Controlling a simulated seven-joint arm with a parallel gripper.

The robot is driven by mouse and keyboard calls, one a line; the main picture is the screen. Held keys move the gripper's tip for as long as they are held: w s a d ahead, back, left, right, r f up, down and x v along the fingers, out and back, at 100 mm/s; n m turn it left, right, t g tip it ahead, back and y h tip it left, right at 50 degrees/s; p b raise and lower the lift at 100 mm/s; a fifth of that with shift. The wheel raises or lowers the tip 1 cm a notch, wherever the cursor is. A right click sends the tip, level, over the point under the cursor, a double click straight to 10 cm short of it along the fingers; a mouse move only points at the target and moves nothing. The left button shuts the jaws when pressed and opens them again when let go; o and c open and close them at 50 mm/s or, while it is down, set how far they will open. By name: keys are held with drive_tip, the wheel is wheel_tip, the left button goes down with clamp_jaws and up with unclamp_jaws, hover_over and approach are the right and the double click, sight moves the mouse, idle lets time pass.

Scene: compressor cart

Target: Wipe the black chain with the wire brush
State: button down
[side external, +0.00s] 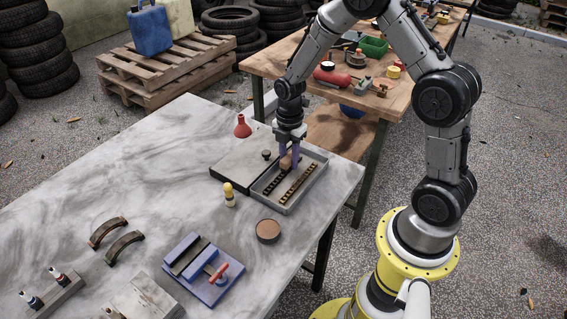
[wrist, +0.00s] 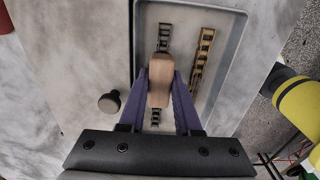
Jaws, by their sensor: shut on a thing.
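The black chain (side external: 270,188) lies lengthwise in a shallow grey metal tray (side external: 286,209). In the wrist view the black chain (wrist: 165,38) shows beyond and below the brush, its middle hidden. My gripper (side external: 289,157) points down over the tray, its purple fingers shut on the wooden-backed brush (wrist: 160,82). The brush (side external: 286,162) sits directly above the far part of the black chain. Its bristles are hidden, so I cannot tell whether they touch the chain. A brass-coloured chain (wrist: 203,50) lies parallel, to the right in the tray.
A flat lid with a dark knob (wrist: 109,102) lies left of the tray. A red funnel (side external: 242,127), a yellow-topped bottle (side external: 229,194), a round brown disc (side external: 268,231) and a blue vise-like fixture (side external: 204,268) stand nearby.

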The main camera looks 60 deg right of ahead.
drive_tip(key=shift+d, duration=0.5)
drive_tip(key=shift+d+r, duration=0.1)
drive_tip(key=shift+d, duration=0.05)
drive_tip(key=shift+r, duration=4)
